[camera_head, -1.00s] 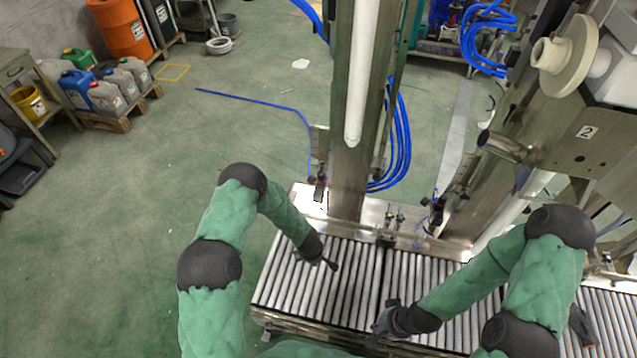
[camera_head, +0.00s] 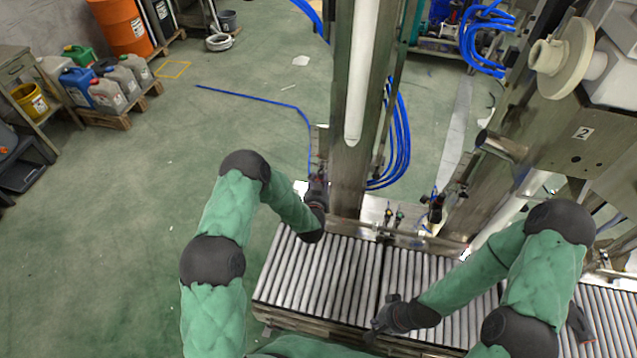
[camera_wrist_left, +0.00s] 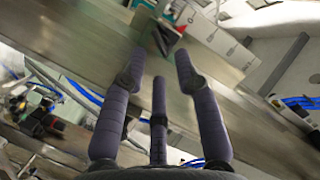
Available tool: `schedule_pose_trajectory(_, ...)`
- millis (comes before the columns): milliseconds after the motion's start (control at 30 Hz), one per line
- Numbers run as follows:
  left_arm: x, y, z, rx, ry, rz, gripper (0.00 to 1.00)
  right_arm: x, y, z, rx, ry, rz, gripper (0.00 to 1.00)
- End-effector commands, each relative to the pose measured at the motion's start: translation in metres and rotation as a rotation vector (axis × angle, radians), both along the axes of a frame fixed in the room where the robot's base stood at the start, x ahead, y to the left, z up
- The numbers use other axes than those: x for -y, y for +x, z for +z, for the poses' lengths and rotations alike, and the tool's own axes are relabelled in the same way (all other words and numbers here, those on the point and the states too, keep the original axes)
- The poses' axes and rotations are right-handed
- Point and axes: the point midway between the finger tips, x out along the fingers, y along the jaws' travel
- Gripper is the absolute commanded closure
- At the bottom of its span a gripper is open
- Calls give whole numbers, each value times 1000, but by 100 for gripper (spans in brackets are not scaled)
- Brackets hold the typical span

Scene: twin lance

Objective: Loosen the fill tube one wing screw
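The white fill tube (camera_head: 362,70) runs down the front of a tall steel column (camera_head: 350,160) at the roller conveyor's back edge. My left gripper (camera_head: 318,184) is beside the lower left of this column; its hand partly hides the fittings there. In the left wrist view its dark fingers (camera_wrist_left: 160,68) are spread, with nothing between them, facing a blurred steel bar and a small dark and green fitting (camera_wrist_left: 163,36). I cannot make out the wing screw clearly. My right gripper (camera_head: 382,318) is low over the conveyor's front; its finger opening is unclear.
The roller conveyor (camera_head: 335,275) is bare between the arms. Blue hoses (camera_head: 400,140) hang behind the first column. Open floor lies to the left.

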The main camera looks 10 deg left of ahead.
Motion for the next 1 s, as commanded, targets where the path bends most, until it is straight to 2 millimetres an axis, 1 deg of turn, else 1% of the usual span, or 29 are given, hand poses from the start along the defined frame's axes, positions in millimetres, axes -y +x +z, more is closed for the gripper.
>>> schedule_pose_trajectory(600,-7,49,-13,-1,-4,3,69,0,0,-20,0,0,0,100)
schedule_pose_trajectory(800,-9,58,-14,-2,-4,2,69,0,0,-23,0,0,0,100)
schedule_pose_trajectory(1000,-10,62,-14,-1,-4,3,69,0,0,-24,0,0,0,100)
